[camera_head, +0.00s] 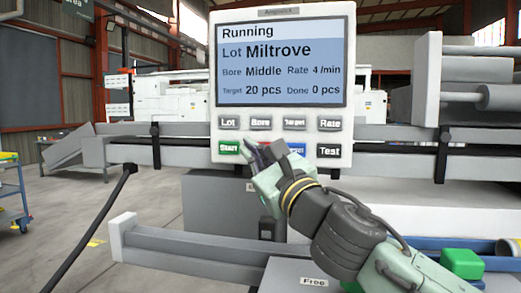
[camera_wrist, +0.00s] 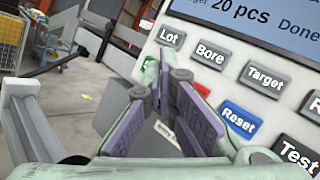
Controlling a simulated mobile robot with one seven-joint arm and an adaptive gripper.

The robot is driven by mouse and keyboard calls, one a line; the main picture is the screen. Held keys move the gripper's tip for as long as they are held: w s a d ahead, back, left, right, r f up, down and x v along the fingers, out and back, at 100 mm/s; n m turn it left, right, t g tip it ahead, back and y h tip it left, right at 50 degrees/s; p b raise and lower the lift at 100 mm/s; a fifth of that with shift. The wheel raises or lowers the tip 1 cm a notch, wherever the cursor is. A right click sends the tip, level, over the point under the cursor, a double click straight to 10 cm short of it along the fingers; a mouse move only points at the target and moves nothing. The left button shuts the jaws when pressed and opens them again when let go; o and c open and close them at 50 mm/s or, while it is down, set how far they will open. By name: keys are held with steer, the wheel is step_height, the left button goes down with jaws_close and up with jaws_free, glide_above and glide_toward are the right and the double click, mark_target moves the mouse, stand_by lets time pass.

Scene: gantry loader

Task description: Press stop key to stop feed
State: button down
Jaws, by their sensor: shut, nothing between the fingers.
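The control panel (camera_head: 282,181) has a screen (camera_head: 282,62) reading Running, Lot Miltrove, Bore Middle, Rate 4/min, Target 20 pcs, Done 0 pcs. The green Start key (camera_head: 229,148) is at the lower left. Between Start and the blue Reset key (camera_wrist: 238,119) is a red key, mostly hidden by my gripper; a red sliver (camera_wrist: 202,89) shows in the wrist view, its label hidden. My gripper (camera_head: 257,154) is shut and empty, its fingertips in front of the lower key row. In the wrist view my gripper (camera_wrist: 164,80) covers Start. Contact cannot be told.
The Lot (camera_head: 228,122), Bore (camera_head: 260,123), Target (camera_head: 294,124) and Rate (camera_head: 330,124) keys sit above; the Test key (camera_head: 329,151) is lower right. Grey rails (camera_head: 180,157) run behind the panel. A green block (camera_head: 462,263) lies at lower right. Open floor lies left.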

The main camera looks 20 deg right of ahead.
steer(key=shift+w+d+p, duration=0.15)
steer(key=shift+w+d, duration=0.35)
steer(key=shift+w, duration=0.25)
steer(key=shift+w+d+p, duration=0.15)
steer(key=shift+w+d, duration=0.35)
steer(key=shift+w, duration=0.25)
steer(key=shift+w+d+p, duration=0.15)
steer(key=shift+w+d, duration=0.35)
steer(key=shift+w, duration=0.25)
steer(key=shift+w+d, duration=0.2)
steer(key=shift+w, duration=0.15)
steer(key=shift+w+d, duration=0.25)
steer(key=shift+w, duration=0.05)
stand_by(0.4)
steer(key=shift+s+a, duration=0.1)
steer(key=shift+s, duration=0.05)
steer(key=shift+s+a, duration=0.35)
steer(key=shift+s, duration=0.2)
steer(key=s+a, duration=0.1)
steer(key=s, duration=0.1)
steer(key=s+a, duration=0.1)
steer(key=s, duration=0.1)
steer(key=shift+a, duration=0.4)
